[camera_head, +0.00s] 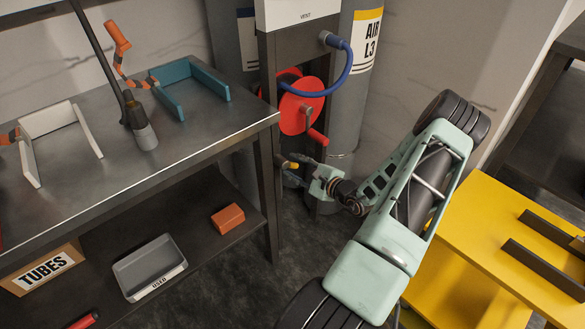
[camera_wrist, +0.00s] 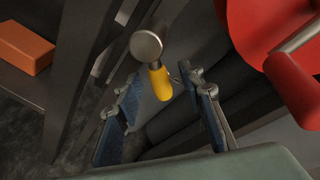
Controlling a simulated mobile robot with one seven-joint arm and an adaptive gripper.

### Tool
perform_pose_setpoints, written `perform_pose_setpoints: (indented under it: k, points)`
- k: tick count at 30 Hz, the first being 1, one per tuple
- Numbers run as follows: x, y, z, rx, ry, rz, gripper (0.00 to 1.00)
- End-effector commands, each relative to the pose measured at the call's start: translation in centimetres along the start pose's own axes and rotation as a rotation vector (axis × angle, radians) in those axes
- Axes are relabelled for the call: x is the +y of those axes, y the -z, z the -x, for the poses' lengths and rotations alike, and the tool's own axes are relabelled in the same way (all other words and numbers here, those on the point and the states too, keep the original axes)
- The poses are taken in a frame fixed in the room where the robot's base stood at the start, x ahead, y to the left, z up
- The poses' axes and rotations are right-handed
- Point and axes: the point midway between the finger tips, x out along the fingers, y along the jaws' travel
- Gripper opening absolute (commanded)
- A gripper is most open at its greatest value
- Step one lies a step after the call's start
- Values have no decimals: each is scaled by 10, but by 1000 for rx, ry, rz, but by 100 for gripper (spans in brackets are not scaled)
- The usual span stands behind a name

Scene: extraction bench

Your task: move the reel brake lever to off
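The reel brake lever shows in the wrist view as a short yellow handle (camera_wrist: 161,86) hanging from a round grey pivot. In the head view the yellow lever (camera_head: 293,165) is small, low on the dark reel stand. My gripper (camera_head: 295,171) is at the lever. In the wrist view my gripper (camera_wrist: 164,95) is open, with the handle lying between the lines of its two fingertips. Gaps show on both sides of the handle. I cannot tell how deep it sits between the fingers. The red reel (camera_head: 300,108) with its crank is just above.
A blue hose (camera_head: 345,72) loops from the stand beside a grey AIR L3 cylinder (camera_head: 362,60). The metal bench (camera_head: 205,142) stands left, its leg close to my gripper. An orange block (camera_head: 228,218) and a grey tray (camera_head: 150,267) are on its lower shelf. A yellow surface (camera_head: 470,215) is at right.

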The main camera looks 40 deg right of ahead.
Motion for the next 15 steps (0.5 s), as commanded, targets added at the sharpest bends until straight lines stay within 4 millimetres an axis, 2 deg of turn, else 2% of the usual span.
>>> perform_pose_setpoints:
  k: [4, 12, 15]
  points:
    - [0, 0, -10, 0, 0, -1, 36]
    - [0, 0, -11, 1, 0, -1, 36]
    - [0, 0, -11, 0, 0, -1, 27]
